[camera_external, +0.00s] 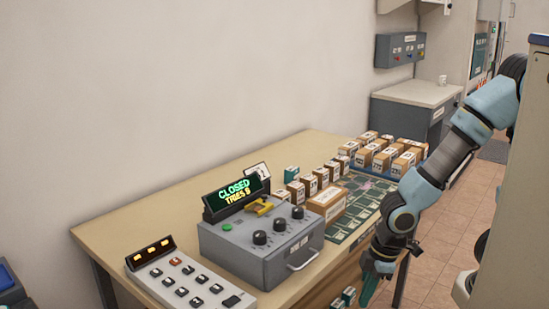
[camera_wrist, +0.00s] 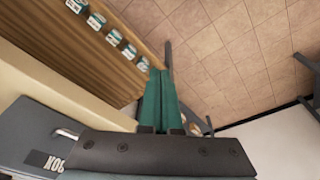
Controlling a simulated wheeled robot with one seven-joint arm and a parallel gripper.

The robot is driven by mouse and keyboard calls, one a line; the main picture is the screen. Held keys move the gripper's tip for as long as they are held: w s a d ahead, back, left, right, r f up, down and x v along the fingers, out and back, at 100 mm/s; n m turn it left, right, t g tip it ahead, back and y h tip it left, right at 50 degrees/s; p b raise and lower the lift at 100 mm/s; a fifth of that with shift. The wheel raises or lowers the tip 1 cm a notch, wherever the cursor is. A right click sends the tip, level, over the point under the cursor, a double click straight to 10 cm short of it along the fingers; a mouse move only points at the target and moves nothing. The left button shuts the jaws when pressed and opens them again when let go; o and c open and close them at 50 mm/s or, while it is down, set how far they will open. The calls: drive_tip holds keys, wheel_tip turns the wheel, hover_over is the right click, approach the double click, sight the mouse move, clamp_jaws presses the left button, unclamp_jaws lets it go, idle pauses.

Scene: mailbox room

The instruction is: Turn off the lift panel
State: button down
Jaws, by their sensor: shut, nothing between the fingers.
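No lift panel can be told by a readable label. A grey wall box (camera_external: 399,50) with a label plate and small coloured buttons or lamps hangs at the back, above a grey cabinet; its lettering is too small to read. Another small panel (camera_external: 479,55) shows farther right by the doorway. My gripper (camera_external: 371,290) points down in front of the table's right front edge, far from both. Its teal fingers are together and empty; they also show in the wrist view (camera_wrist: 160,100). Neither wall unit shows clearly in the wrist view.
A wooden table (camera_external: 112,229) bears a grey box (camera_external: 260,262) with knobs and a "CLOSED" display (camera_external: 232,195), a button console (camera_external: 185,285), and several small cartons (camera_external: 380,160). The grey cabinet (camera_external: 415,92) stands behind. Tiled floor (camera_external: 440,255) is open at right.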

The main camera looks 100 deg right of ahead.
drive_tip(key=w+r+n+p, duration=0.25)
drive_tip(key=r+p, duration=0.35)
drive_tip(key=r, duration=0.3)
wheel_tip(320, 180, up, 10)
drive_tip(key=n+g+y+p, duration=0.1)
drive_tip(key=n+p, duration=0.2)
drive_tip(key=n, duration=2.2)
hover_over(228, 302)
drive_tip(key=s+d, duration=0.1)
drive_tip(key=d, duration=0.1)
drive_tip(key=shift+s+a+r, duration=0.2)
drive_tip(key=shift+f, duration=0.15)
drive_tip(key=f+p, duration=0.1)
drive_tip(key=f, duration=0.3)
drive_tip(key=f+p, duration=0.2)
drive_tip(key=f, duration=0.3)
drive_tip(key=w+a+f+p, duration=0.1)
drive_tip(key=f, duration=0.3)
drive_tip(key=shift+w+a+f, duration=0.1)
drive_tip(key=shift+f, duration=0.25)
